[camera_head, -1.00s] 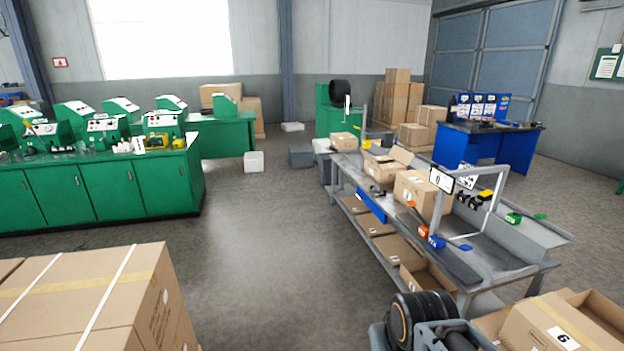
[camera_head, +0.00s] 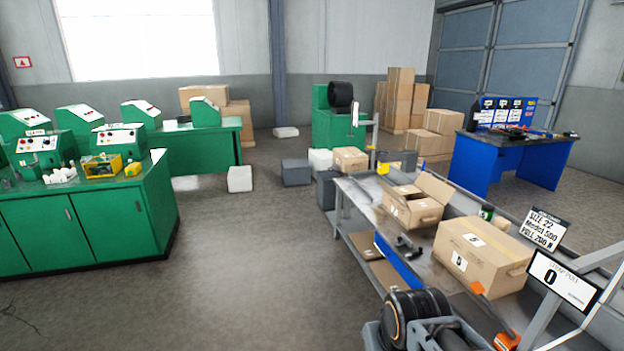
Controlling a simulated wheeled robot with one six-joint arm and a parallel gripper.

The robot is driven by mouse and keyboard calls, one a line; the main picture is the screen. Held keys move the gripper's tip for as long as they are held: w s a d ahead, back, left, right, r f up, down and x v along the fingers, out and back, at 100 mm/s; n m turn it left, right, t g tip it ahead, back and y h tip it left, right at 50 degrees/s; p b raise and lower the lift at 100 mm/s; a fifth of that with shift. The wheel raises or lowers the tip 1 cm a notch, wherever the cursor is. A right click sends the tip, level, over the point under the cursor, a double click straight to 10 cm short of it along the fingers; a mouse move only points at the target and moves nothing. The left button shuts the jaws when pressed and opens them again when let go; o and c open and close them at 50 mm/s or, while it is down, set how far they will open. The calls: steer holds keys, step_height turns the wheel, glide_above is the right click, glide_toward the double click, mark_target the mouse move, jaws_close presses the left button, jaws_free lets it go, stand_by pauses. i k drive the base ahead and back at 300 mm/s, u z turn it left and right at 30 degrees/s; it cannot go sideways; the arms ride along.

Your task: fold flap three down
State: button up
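An open cardboard carton (camera_head: 425,216) stands on the grey workbench (camera_head: 345,196), right of the middle of the view. One flap (camera_head: 435,187) sticks up and outward at its right back side. Its other flaps look lower, but their exact positions are too small to tell. I cannot read which flap is number three. Part of my own arm, dark and grey, shows at the bottom right, in front of the bench. My gripper's fingers are not in view.
A closed, labelled carton (camera_head: 466,262) stands nearer on the bench, beside a display (camera_head: 562,281) reading 0. Small dark tools (camera_head: 409,249) lie by the open carton. Green cabinets (camera_head: 97,222) stand left. The floor (camera_head: 240,270) between is clear.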

mark_target(399, 197)
steer(key=i, duration=1.4)
steer(key=u, duration=0.85)
steer(key=i, duration=1.25)
steer(key=z, duration=1.05)
steer(key=i, duration=1.05)
steer(key=z, duration=1)
